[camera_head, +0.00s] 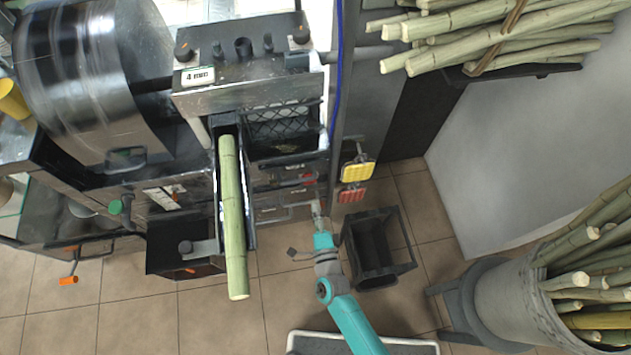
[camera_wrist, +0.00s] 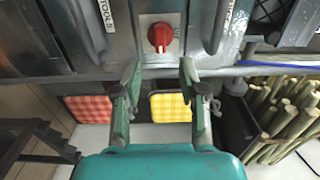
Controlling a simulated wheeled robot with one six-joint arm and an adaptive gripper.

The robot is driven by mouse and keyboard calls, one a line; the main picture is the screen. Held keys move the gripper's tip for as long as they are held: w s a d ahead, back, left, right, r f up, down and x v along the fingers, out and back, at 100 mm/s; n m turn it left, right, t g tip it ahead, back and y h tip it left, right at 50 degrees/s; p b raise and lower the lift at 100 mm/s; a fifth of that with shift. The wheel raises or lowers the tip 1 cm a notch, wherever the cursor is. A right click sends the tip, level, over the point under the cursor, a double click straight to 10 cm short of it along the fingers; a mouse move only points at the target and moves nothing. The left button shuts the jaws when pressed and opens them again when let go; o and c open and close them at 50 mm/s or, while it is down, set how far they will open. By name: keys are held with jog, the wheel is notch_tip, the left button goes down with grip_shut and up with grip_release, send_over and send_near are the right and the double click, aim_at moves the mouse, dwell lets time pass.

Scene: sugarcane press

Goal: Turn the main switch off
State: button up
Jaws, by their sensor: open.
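The main switch is a red rotary knob (camera_wrist: 160,37) on a pale plate, set in the grey machine front at the top middle of the wrist view. Its raised grip looks roughly upright in the picture. Small marks on the plate are too small to read. My gripper (camera_wrist: 160,74) is open and empty, with one finger to each side below the knob. The fingertips look apart from the knob, which lies ahead between their lines. In the head view my gripper (camera_head: 318,208) is close to the machine's lower front; I cannot make out the knob there for certain.
A yellow checked cloth (camera_head: 357,171) and a red checked cloth (camera_head: 352,194) hang beside the gripper. A black open bin (camera_head: 372,255) stands on the floor to the right. A cane stalk (camera_head: 233,210) sticks out of the feed chute on the left. Metal handles flank the knob.

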aim_at(310, 184)
jog(key=x, duration=0.8)
jog(key=shift+w, duration=0.3)
jog(key=shift+a, duration=0.1)
grip_shut()
